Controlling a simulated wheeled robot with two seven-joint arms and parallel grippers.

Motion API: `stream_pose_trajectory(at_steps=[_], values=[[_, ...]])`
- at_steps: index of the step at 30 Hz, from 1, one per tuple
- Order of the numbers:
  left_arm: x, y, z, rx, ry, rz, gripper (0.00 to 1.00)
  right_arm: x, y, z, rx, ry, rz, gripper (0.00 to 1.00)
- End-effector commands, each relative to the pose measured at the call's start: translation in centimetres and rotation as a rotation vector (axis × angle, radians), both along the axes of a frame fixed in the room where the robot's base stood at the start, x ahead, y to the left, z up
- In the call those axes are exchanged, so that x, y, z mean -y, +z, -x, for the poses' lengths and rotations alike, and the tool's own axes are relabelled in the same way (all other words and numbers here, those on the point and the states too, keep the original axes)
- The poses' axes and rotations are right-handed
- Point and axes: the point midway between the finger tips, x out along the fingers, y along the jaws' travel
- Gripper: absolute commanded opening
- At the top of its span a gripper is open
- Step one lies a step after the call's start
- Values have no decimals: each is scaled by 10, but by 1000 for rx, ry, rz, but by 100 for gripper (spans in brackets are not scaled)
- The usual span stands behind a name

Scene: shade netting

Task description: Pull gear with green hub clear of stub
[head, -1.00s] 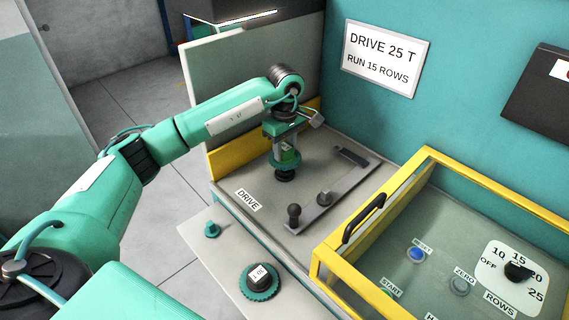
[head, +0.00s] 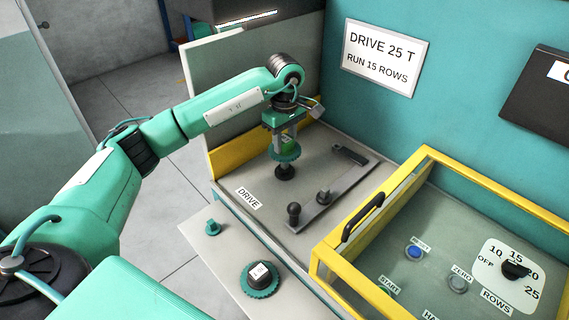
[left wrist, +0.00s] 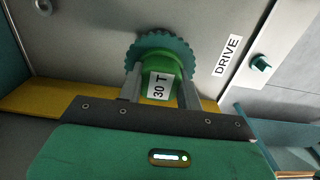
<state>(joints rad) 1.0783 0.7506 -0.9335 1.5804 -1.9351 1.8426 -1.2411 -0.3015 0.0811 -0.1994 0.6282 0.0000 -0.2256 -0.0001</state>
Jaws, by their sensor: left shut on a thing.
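The teal toothed gear (head: 286,153) has a green hub (left wrist: 157,85) with a "30 T" label. My left gripper (head: 286,143) points down and is shut on the green hub. Its two fingers stand on either side of the hub in the left wrist view. The dark stub (head: 285,173) shows under the gear on the grey plate, with more of it bare. I cannot tell whether the stub's top is still inside the gear. My right gripper is not in view.
A second gear with a dark hub (head: 261,275) sits on the front ledge, near a small teal knob (head: 212,228). A grey bar (head: 330,198) with a black knob lies right of the stub. A yellow-framed cover (head: 330,247) stands at right; a low yellow wall (head: 228,158) runs behind.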

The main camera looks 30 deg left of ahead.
Motion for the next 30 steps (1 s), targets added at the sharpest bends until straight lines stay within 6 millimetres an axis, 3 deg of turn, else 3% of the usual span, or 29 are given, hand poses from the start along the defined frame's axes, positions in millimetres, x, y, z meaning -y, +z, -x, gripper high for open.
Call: stream_pose_trajectory(at_steps=[19,30], values=[[0,40,0,2,0,1,0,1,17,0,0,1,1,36],[0,41,0,2,0,1,0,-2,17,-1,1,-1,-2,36]])
